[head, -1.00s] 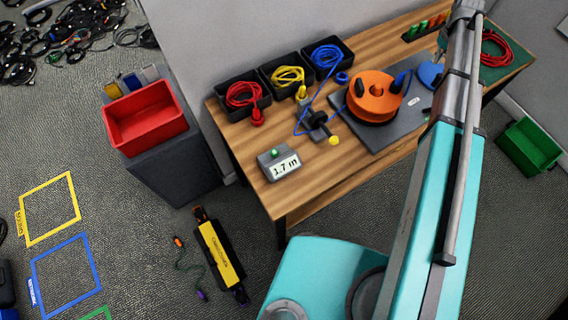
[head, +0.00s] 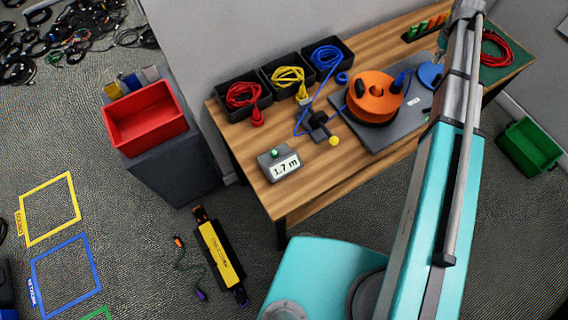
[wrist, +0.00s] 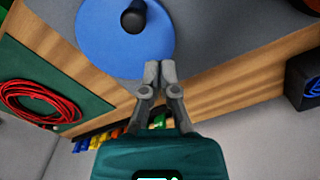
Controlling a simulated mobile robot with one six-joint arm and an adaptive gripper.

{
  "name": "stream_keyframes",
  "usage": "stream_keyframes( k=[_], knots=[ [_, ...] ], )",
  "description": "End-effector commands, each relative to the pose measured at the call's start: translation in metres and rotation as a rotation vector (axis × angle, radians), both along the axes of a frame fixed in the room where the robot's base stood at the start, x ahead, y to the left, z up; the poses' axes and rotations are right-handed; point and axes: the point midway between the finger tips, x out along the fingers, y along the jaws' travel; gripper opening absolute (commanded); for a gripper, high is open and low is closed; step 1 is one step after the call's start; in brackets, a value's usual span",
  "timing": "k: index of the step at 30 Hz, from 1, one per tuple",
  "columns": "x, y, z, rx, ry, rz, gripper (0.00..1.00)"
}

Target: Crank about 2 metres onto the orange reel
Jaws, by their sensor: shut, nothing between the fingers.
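The orange reel (head: 376,107) sits on a grey board on the workbench. Blue cable (head: 322,92) runs towards it from a black bin, past a small dark guide (head: 318,122) with a yellow knob. A grey counter box (head: 279,166) with a green button reads 1.7 m. A blue disc (head: 430,75) is partly hidden behind my arm in the head view. In the wrist view, the blue disc (wrist: 95,35) carries an upright dark knob (wrist: 134,17). My gripper (wrist: 152,70) is shut and empty, its tips beside the disc's edge and apart from the knob.
Bins of red (head: 242,95), yellow (head: 288,76) and blue cable line the bench's back edge. A red coil (wrist: 42,102) lies on a green mat. A red tray (head: 146,119) stands on a grey cabinet at left. A green bin (head: 530,147) is on the floor at right.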

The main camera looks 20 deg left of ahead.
Motion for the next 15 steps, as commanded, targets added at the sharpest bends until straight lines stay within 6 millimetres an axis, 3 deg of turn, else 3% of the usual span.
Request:
stream_keyframes(
  k=[15],
  knots=[
    [0.000, 0.000, -0.017, 0.000, 0.000, 0.000, 0.00]
  ],
)
